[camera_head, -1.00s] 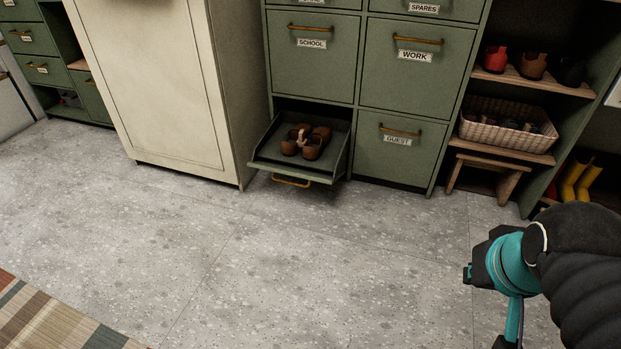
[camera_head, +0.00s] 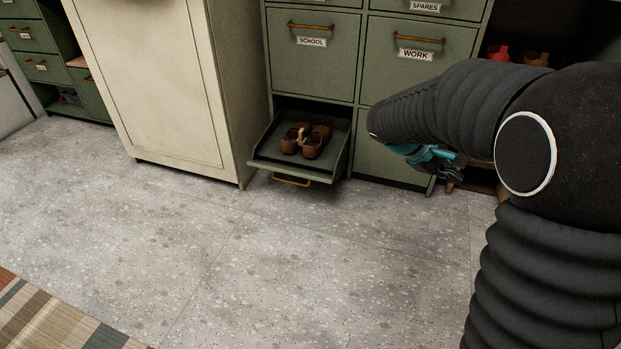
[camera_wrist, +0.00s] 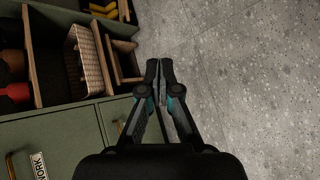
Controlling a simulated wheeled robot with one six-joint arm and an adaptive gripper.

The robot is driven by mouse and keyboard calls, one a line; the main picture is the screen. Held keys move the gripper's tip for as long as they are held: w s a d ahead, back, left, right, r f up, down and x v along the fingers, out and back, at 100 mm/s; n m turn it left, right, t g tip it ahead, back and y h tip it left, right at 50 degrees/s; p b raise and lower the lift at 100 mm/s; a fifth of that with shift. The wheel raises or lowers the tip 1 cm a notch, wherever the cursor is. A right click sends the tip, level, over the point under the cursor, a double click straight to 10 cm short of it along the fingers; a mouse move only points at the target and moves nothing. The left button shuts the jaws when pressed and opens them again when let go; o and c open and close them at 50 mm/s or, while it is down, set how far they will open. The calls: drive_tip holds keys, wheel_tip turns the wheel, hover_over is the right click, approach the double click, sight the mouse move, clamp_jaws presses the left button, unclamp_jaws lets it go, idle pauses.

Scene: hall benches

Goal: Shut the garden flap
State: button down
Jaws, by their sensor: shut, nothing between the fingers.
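One green flap (camera_head: 292,173) at the bottom of the cabinet is tilted open, with its brass handle (camera_head: 291,181) low on its front. Its label cannot be seen. A pair of brown shoes (camera_head: 305,142) lies inside it. My gripper (camera_head: 450,172) is to the right of the open flap, in front of the lower right flap, partly hidden by my arm. In the wrist view my gripper (camera_wrist: 159,68) is shut and empty, with bare floor beyond its fingertips.
Closed flaps labelled SCHOOL (camera_head: 311,41) and WORK (camera_head: 415,54) are above. A cream cabinet (camera_head: 150,80) stands left of the open flap. A basket (camera_wrist: 84,62) sits on the shelves at right. The floor (camera_head: 230,260) in front is clear; a striped rug (camera_head: 60,318) lies at lower left.

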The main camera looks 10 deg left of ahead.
drive_tip(key=w+a+f+n+t+h, duration=0.3)
drive_tip(key=w+a+f+n+t, duration=0.65)
drive_tip(key=w+a+f, duration=0.7)
drive_tip(key=s+a+f+n+t+y+p, duration=0.15)
drive_tip(key=a+f+n+t+y, duration=0.45)
drive_tip(key=a+f, duration=0.6)
drive_tip(key=s+a+f+n+t+y, duration=0.25)
drive_tip(key=a+f+n+y, duration=0.25)
drive_tip(key=a+f+n, duration=0.55)
drive_tip(key=w+r+m+b, duration=0.1)
drive_tip(key=w+r, duration=0.4)
drive_tip(key=w, duration=0.5)
drive_tip(key=shift+w+a+m, duration=0.25)
drive_tip(key=shift+m, duration=0.05)
drive_tip(key=shift+r, duration=0.15)
